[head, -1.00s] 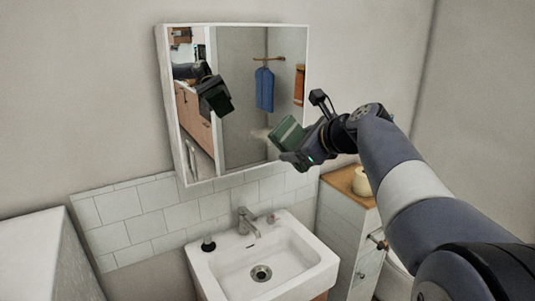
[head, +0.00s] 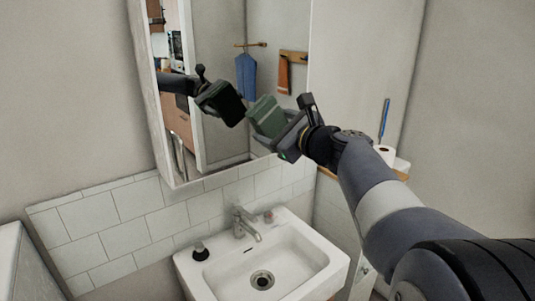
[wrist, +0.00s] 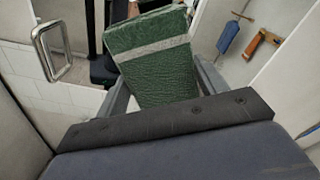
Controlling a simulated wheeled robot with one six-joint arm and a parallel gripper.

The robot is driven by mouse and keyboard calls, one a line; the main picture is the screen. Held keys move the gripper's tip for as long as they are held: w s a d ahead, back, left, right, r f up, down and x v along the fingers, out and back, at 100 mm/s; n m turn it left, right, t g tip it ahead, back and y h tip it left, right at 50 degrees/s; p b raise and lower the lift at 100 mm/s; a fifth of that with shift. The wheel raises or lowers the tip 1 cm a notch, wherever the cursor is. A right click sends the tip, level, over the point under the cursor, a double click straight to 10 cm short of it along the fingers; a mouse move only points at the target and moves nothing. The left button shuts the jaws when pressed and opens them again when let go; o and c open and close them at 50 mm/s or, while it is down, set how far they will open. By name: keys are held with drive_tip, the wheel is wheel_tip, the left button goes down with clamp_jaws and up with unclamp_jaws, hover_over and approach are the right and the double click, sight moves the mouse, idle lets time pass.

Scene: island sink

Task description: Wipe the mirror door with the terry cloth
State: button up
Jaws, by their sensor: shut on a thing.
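The mirror door (head: 222,45) hangs on the wall above the sink and reflects the room and my arm. My gripper (head: 283,133) is in front of its lower right part, shut on the folded green terry cloth (head: 266,116). The cloth also shows in the wrist view (wrist: 155,75), with a pale stripe across it, gripped between the fingers. Its reflection is close by on the left, and a gap seems to show between them. I cannot tell whether the cloth touches the glass. No mark is clear on the glass.
A white sink (head: 300,262) with a tap (head: 244,222) is below the mirror. A dark-topped bottle (head: 200,251) stands on its left rim. White tiles (head: 130,211) line the wall. A paper roll (head: 384,153) stands on a wooden top behind my arm.

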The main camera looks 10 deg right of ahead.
sight(271, 153)
drive_tip(key=shift+t, duration=0.3)
drive_tip(key=f+b, duration=0.1)
drive_tip(key=f, duration=0.1)
drive_tip(key=f+b, duration=0.2)
drive_tip(key=shift+w+f, duration=0.2)
drive_tip(key=shift+f, duration=0.15)
drive_tip(key=shift+w+a+r+y, duration=0.1)
drive_tip(key=shift+w+a+y, duration=0.2)
drive_tip(key=shift+w, duration=0.1)
drive_tip(key=shift+x, duration=2.5)
drive_tip(key=shift+x, duration=1)
drive_tip(key=shift+d, duration=0.1)
